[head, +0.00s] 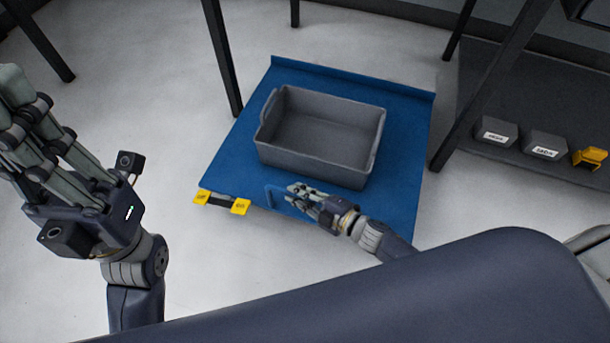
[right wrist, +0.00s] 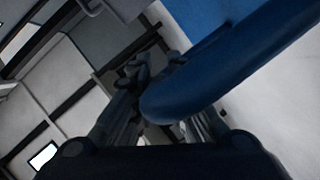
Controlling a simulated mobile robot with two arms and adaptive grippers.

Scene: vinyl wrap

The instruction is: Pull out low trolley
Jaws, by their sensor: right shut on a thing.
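The low trolley is a flat blue platform (head: 232,150) close to the floor, with a raised lip along its back edge. A grey open bin (head: 320,180) stands on it and looks empty. A blue handle (head: 270,197) rises at the trolley's front edge. My right gripper (head: 297,192) is at this handle, shut on it. In the right wrist view the blue handle bar (right wrist: 190,88) runs between the fingers, which are partly hidden in shadow. My left gripper (head: 30,100) is raised at the far left, open and empty, well away from the trolley.
Dark table legs (head: 222,60) stand left of and behind the trolley, and another (head: 470,105) stands close on its right. A dark low shelf (head: 560,95) at right holds labelled grey boxes (head: 496,132) and a yellow item (head: 590,157). Floor in front is clear.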

